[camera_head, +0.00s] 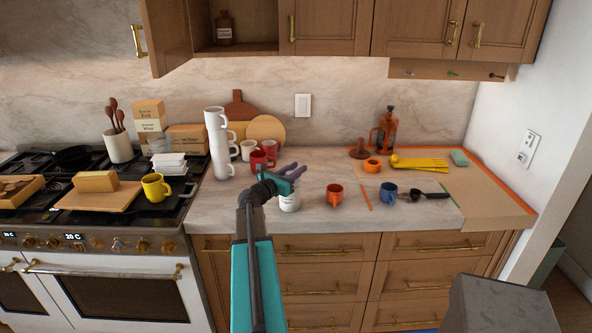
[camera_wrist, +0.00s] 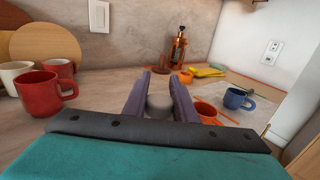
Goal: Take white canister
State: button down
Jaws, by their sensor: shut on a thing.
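The white canister (camera_head: 289,203) stands near the front edge of the marble counter, just below my gripper (camera_head: 296,171) in the head view. In the wrist view, my gripper's two purple fingers (camera_wrist: 160,78) are on either side of the canister's pale round top (camera_wrist: 160,103) and are shut on it. The teal wrist hides the canister's lower part in that view. I cannot tell whether its base touches the counter.
An orange-red mug (camera_head: 335,196) and blue mug (camera_head: 389,193) stand to the right. Red mugs (camera_head: 259,162) and a tall stack of white cups (camera_head: 220,150) stand behind and left. A black scoop (camera_head: 430,196) lies further right. An open cabinet door (camera_head: 165,35) hangs above.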

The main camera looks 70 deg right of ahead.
jog(key=c, duration=1.4)
grip_release()
jog(key=shift+c, duration=0.2)
jog(key=shift+r, duration=0.2)
jog(key=shift+r+p, duration=0.45)
jog(key=shift+p, duration=0.05)
jog(key=b+v, duration=0.4)
jog(key=v, duration=0.8)
